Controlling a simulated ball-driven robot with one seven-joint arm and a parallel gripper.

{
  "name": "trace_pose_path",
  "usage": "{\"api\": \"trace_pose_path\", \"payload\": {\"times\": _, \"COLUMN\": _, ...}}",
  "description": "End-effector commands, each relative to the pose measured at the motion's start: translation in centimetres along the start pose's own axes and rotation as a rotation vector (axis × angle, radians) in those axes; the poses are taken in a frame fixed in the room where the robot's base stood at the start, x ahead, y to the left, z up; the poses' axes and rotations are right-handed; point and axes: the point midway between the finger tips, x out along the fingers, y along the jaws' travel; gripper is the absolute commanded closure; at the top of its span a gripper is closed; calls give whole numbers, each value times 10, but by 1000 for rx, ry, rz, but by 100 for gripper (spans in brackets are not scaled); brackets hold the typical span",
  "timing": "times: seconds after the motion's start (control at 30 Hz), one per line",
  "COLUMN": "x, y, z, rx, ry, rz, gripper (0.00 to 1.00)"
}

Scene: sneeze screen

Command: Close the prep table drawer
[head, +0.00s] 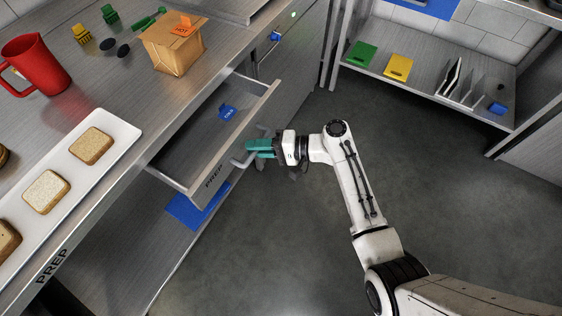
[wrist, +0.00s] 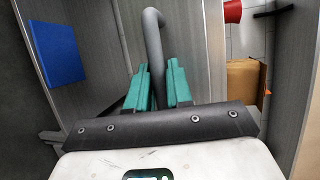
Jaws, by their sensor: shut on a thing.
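The prep table drawer (head: 222,172) is pulled out from under the prep table (head: 120,100), with its label on the front panel. Inside it lies a small blue tag (head: 229,112); the rest of the inside looks bare. A grey bar handle (head: 240,160) stands out from the drawer front. My gripper (head: 250,148), with teal fingers, is at the handle and shut on it. In the wrist view the bent handle bar (wrist: 153,45) runs down between the teal fingers of my gripper (wrist: 158,82); the place where they touch is partly hidden.
On the table are a red pitcher (head: 38,65), a white tray (head: 125,135) of bread slices and a brown paper bag (head: 172,45). A blue board (head: 197,208) lies on the lower shelf. A shelf unit (head: 425,90) stands at the back right. The floor between is clear.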

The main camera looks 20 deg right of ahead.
Motion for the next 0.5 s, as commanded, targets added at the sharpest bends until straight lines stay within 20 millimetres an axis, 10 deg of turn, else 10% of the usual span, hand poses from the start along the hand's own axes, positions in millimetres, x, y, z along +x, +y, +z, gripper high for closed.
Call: {"api": "trace_pose_path", "payload": {"times": 0.5, "x": 110, "y": -19, "z": -46, "rx": -2, "ry": 0, "rz": -1, "gripper": 100}}
